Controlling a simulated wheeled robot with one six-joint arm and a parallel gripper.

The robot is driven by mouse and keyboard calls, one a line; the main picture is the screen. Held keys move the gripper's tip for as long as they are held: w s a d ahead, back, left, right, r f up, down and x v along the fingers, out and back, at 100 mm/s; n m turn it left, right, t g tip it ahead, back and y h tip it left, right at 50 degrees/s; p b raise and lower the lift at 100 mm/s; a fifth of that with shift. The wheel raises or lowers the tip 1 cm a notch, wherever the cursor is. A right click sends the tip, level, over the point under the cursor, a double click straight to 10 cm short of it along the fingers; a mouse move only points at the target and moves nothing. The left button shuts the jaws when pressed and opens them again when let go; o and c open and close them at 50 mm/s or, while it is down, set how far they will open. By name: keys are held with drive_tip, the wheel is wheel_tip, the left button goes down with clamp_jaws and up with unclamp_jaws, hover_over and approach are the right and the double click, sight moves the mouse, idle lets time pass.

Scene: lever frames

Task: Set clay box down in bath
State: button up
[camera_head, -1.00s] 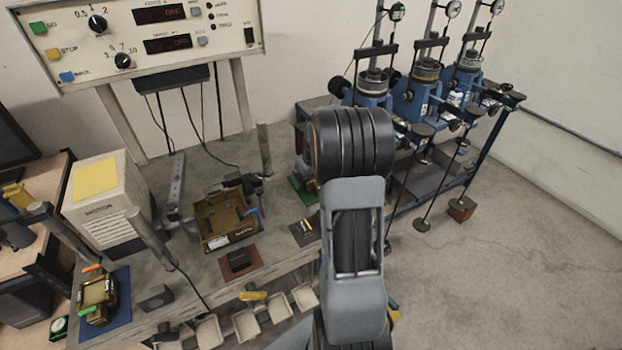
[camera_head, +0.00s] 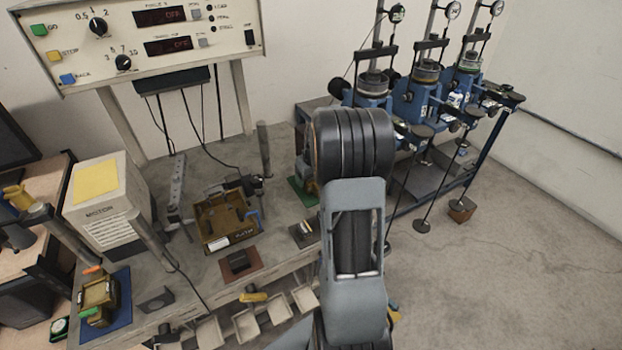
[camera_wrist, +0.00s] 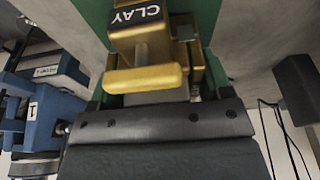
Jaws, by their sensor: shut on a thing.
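The clay box (camera_wrist: 136,37) is a yellow-gold box with a dark "CLAY" label and a rounded yellow handle bar (camera_wrist: 145,79). My gripper (camera_wrist: 152,92) is shut on it at the handle, at the middle of the wrist view. A green mat (camera_wrist: 205,16) shows behind the box; I cannot tell whether they touch. In the head view, my arm hides the gripper and much of the box, and part of a green mat (camera_head: 299,191) shows. The open brass-coloured bath (camera_head: 213,241) stands on the bench to the left, with a labelled front wall.
A similar small box (camera_head: 98,292) sits on a blue mat at the left. A brown mat (camera_head: 240,264) lies in front of the bath. Metal posts (camera_head: 264,150) rise from the bench. Blue loading frames (camera_head: 372,95) stand at the right. A motor housing (camera_head: 105,205) is at left.

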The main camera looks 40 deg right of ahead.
drive_tip(key=shift+w+r+p+v, duration=0.1)
drive_tip(key=shift+w+p+v, duration=0.2)
drive_tip(key=shift+p+v, duration=0.65)
drive_tip(key=shift+w+r+p+v, duration=0.1)
drive_tip(key=shift+w+p+v, duration=0.25)
drive_tip(key=shift+v, duration=1.05)
drive_tip(key=shift+w+p+v, duration=0.2)
drive_tip(key=shift+p+v, duration=0.6)
drive_tip(key=shift+v, duration=0.35)
drive_tip(key=shift+d, duration=0.1)
